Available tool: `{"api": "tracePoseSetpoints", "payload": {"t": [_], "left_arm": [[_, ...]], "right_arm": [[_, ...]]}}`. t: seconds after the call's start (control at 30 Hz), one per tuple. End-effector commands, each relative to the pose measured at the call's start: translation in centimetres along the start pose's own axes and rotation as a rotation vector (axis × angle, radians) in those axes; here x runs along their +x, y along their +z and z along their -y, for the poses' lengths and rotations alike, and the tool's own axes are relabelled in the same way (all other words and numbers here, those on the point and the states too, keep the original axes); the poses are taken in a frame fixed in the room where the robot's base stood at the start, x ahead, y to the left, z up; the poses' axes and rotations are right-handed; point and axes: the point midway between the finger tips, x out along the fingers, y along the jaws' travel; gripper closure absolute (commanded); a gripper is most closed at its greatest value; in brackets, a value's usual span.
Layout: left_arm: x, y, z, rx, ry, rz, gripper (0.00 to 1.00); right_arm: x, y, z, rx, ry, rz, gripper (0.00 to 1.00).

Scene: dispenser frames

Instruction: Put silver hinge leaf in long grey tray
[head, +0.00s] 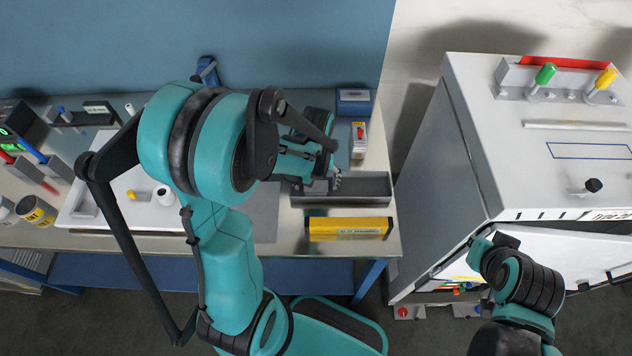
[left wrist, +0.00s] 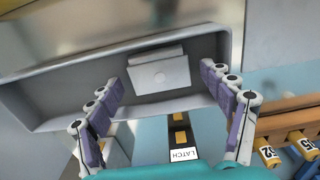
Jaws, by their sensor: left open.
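The long grey tray (head: 377,187) lies on the bench at the right, partly behind my left gripper. It also shows in the left wrist view (left wrist: 60,100). The silver hinge leaf (left wrist: 160,76), a pale plate with a small hole, is inside the tray in the left wrist view. My left gripper (head: 334,181) is over the left part of the tray. Its purple-padded fingers (left wrist: 170,103) are spread wide, with the leaf between and beyond them, apart from both. The leaf cannot be made out in the head view.
A yellow box (head: 347,228) lies just in front of the tray, near the bench edge. A label reading LATCH (left wrist: 183,154) is beside the tray. A white cabinet (head: 435,170) stands right of the bench. A white board (head: 110,205) lies at the left.

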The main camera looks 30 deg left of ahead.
Motion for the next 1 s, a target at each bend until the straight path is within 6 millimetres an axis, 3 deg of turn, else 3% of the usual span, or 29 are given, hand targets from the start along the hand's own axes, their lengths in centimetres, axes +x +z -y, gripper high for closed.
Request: {"api": "tracePoseSetpoints", "payload": {"t": [0.23, 0.6, 0.87, 1.0], "left_arm": [[-1.4, 0.0, 0.0, 0.0, 0.0, 0.0, 0.2], [-9.4, 0.0, 0.0, 0.0, 0.0, 0.0, 0.2], [-12.3, 0.1, 0.0, 0.003, 0.001, -0.004, 0.2], [-13.7, 1.0, -0.1, 0.045, 0.02, -0.057, 0.2]], "right_arm": [[-0.6, -0.5, 0.0, 0.0, 0.0, 0.0, 1.0], [-2.7, -1.9, 0.0, 0.0, 0.0, 0.0, 1.0], [-3.2, -2.3, 0.0, 0.0, 0.0, 0.0, 1.0], [-3.2, -2.3, 0.0, 0.0, 0.0, 0.0, 1.0]]}}
